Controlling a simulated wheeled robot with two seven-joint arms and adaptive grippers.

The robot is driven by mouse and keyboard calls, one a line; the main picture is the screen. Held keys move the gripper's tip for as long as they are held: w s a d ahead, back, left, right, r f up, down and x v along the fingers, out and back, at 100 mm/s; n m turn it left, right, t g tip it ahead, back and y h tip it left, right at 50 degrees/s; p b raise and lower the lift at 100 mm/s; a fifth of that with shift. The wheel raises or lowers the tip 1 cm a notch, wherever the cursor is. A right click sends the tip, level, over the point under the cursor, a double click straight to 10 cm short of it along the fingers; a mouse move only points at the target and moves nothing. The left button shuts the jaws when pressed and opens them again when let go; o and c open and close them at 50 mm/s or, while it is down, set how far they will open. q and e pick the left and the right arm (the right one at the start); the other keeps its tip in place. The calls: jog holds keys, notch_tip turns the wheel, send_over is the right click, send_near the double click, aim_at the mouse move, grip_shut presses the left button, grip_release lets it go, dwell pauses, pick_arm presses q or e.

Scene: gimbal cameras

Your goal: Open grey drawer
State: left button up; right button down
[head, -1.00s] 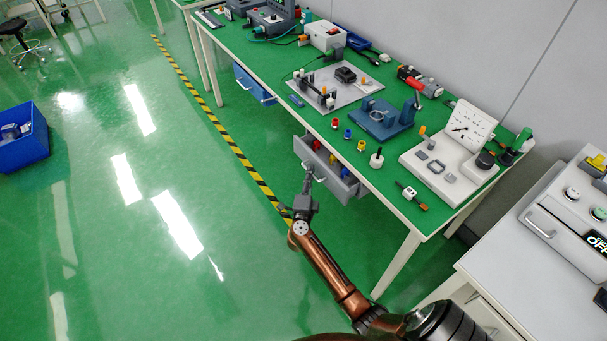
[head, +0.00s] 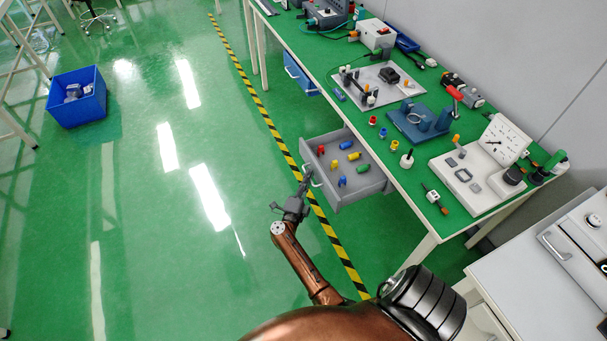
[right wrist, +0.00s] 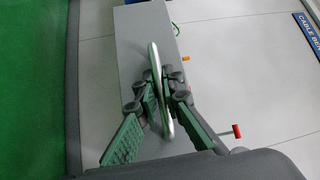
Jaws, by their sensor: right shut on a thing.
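The grey drawer (head: 373,184) is under the green-topped workbench and is pulled well out, with several red, yellow, blue and green pieces lying inside. My right gripper (head: 307,179) is at the drawer's front, shut on its metal handle (head: 313,176). In the right wrist view, the right gripper's green-padded fingers (right wrist: 163,88) close around the handle bar (right wrist: 158,85), with the grey drawer front (right wrist: 139,38) behind it. My left gripper is not in view.
The workbench (head: 437,207) carries several devices, including a blue fixture (head: 417,121) and a white meter unit (head: 474,176). A blue drawer (head: 300,72) is farther along. A blue bin (head: 77,97) stands on the floor at left. A grey cabinet (head: 530,270) is at right. Floor left of the drawer is clear.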

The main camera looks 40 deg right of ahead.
jog(key=shift+s+a+f, duration=0.1)
jog(key=shift+a+f, duration=0.05)
jog(key=c, duration=2.3)
grip_release()
jog(key=shift+c, duration=0.2)
